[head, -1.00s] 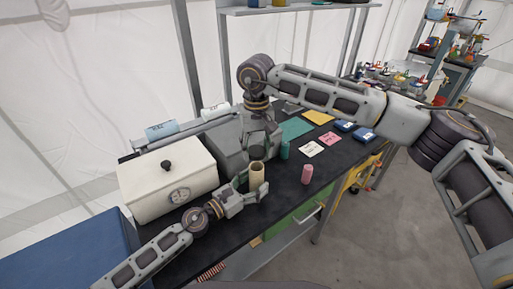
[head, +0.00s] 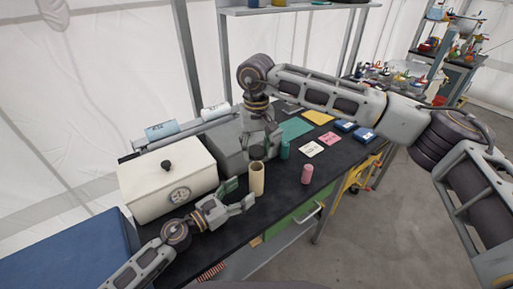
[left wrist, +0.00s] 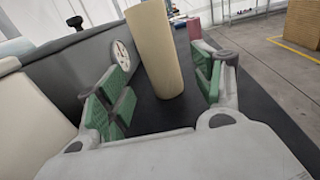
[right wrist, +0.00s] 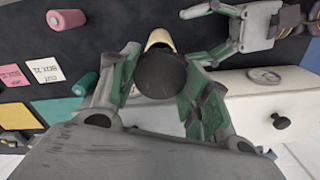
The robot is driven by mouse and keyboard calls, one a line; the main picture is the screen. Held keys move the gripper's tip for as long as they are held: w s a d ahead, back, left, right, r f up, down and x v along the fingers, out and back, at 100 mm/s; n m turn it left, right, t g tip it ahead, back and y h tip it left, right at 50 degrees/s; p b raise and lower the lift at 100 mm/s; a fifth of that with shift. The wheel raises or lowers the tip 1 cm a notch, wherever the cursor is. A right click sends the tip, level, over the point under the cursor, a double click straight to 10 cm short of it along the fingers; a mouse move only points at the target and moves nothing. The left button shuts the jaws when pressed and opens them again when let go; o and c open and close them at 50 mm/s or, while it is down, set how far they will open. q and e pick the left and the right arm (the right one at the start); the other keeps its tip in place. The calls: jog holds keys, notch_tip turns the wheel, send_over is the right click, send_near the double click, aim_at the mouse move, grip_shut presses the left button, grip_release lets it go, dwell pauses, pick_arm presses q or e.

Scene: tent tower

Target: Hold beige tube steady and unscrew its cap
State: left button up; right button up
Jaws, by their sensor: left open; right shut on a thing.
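The beige tube (head: 257,180) stands upright on the black table, its top showing a hollow brown opening in the head view. My left gripper (head: 240,196) is open, just left of the tube and apart from it. In the left wrist view the tube (left wrist: 156,50) rises beyond and between the spread green fingers. My right gripper (head: 262,140) is above the tube, its fingers hard to make out there. In the right wrist view it is shut on a round dark cap (right wrist: 160,74), with part of the tube (right wrist: 159,38) showing behind it.
A white box (head: 165,180) with a black knob and dial stands left of the tube. Cards and a green mat (head: 296,128) lie farther back. The table front right is clear.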

aim_at(257, 150)
pick_arm(q)
jog(key=shift+v, duration=2.6)
jog(key=shift+r, duration=0.15)
pick_arm(e)
jog(key=shift+r, duration=0.1)
pick_arm(q)
notch_tip(257, 150, up, 9)
jog(key=p, duration=0.9)
pick_arm(e)
notch_tip(257, 150, up, 9)
pick_arm(q)
jog(key=shift+r+p, duration=0.5)
jog(key=shift+p, duration=0.05)
pick_arm(e)
jog(key=shift+r, duration=0.5)
pick_arm(q)
jog(key=shift+f, duration=0.1)
